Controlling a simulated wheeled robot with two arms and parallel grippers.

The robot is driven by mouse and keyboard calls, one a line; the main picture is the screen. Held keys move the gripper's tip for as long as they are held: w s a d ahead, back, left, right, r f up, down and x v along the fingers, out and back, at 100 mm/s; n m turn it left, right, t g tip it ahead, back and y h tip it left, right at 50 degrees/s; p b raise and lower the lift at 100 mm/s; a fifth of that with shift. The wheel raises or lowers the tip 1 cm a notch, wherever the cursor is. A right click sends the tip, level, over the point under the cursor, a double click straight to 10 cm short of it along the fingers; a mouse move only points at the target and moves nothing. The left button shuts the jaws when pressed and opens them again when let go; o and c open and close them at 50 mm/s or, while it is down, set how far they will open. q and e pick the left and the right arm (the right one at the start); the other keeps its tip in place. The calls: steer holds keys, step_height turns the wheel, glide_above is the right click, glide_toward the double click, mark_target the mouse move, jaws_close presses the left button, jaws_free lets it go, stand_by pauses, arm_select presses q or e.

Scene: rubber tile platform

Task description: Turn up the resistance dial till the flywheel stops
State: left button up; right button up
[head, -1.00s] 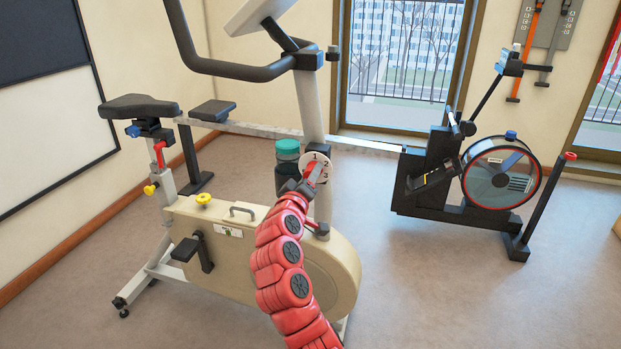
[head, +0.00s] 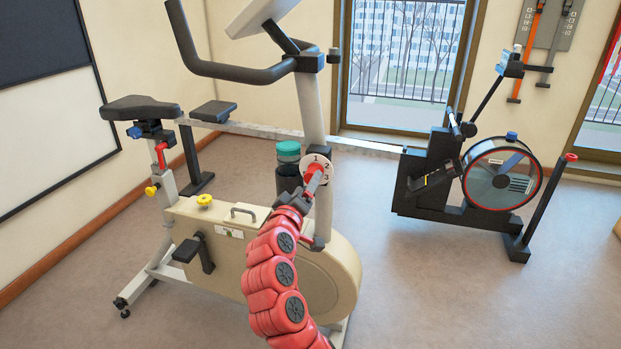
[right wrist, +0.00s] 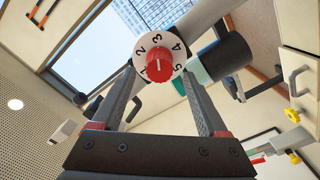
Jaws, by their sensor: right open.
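The resistance dial (head: 318,163) is a white disc with numbers and a red knob on the exercise bike's upright post. In the right wrist view the dial (right wrist: 158,62) shows numbers 1 to 5 around the knob. I cannot tell for sure where its pointer sits. My right gripper (head: 309,186) is just in front of the dial. In the right wrist view its open fingers (right wrist: 158,84) stand to either side below the knob, with nothing between them. The bike's rounded cream housing (head: 335,278) hides any flywheel inside. My left gripper is not in view.
A dark bottle with a teal cap (head: 288,151) sits beside the post, just left of the dial. The handlebar (head: 235,70) is above. Another machine with a red-rimmed wheel (head: 502,182) stands at right. The floor between them is clear.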

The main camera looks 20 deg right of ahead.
steer(key=p+v, duration=0.1)
steer(key=v, duration=1.2)
